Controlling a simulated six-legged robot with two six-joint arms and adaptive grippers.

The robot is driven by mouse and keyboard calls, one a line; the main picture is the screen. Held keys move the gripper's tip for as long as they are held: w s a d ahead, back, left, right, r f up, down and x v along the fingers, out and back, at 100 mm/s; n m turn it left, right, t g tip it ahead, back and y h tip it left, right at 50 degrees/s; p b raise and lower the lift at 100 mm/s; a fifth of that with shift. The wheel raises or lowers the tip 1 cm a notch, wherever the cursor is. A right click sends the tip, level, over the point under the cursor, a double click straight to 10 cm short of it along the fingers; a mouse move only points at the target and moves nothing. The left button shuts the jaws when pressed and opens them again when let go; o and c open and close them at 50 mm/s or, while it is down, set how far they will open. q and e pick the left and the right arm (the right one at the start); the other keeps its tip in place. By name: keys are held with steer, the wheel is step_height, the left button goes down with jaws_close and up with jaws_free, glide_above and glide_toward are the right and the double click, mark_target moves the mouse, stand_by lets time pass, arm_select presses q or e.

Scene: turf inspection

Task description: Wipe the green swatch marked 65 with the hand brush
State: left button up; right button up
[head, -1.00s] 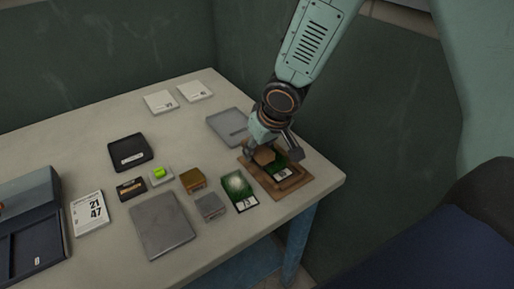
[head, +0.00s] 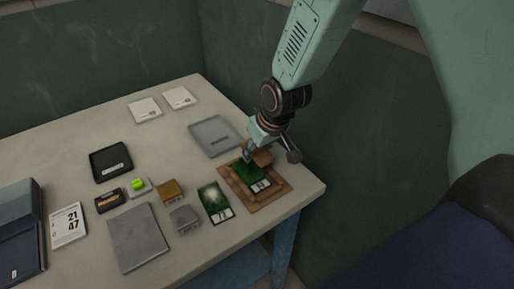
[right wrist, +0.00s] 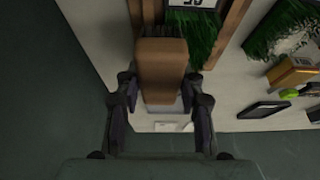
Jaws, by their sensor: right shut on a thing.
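My right gripper (head: 268,144) is shut on the brown block of the hand brush (head: 263,158). In the right wrist view the brush (right wrist: 161,72) sits between the two fingers, dark bristles pointing away from the gripper. A green turf swatch (head: 247,172) lies inside a stepped wooden frame (head: 276,194); its white label is too small to read surely. The brush is at the swatch's far right edge, over the frame side. Whether the bristles touch is hidden. In the right wrist view the swatch (right wrist: 195,32) is beside the bristles. My left gripper is not in view.
Another green swatch (head: 213,197) with a pale patch lies left of the frame. Nearby are a grey block (head: 184,219), a brown block (head: 171,190), a grey plate (head: 139,237) and a black tray (head: 111,161). A grey tray (head: 214,136) stands behind. The table's right edge is close.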

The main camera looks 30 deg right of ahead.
steer(key=shift+d, duration=0.1)
steer(key=shift+r+p, duration=0.25)
steer(key=shift+p, duration=0.2)
steer(key=shift+w+r+p, duration=0.25)
steer(key=shift+r+p, duration=0.1)
steer(key=shift+r, duration=0.65)
steer(key=shift+r+p, duration=0.1)
steer(key=shift+p, duration=0.2)
steer(key=shift+w+p+v, duration=0.2)
steer(key=shift+p+v, duration=0.8)
steer(key=shift+v, duration=0.1)
step_height(320, 180, up, 2)
steer(key=shift+w+r+p, duration=0.15)
steer(key=shift+p, duration=1)
steer(key=shift+r+p, duration=0.65)
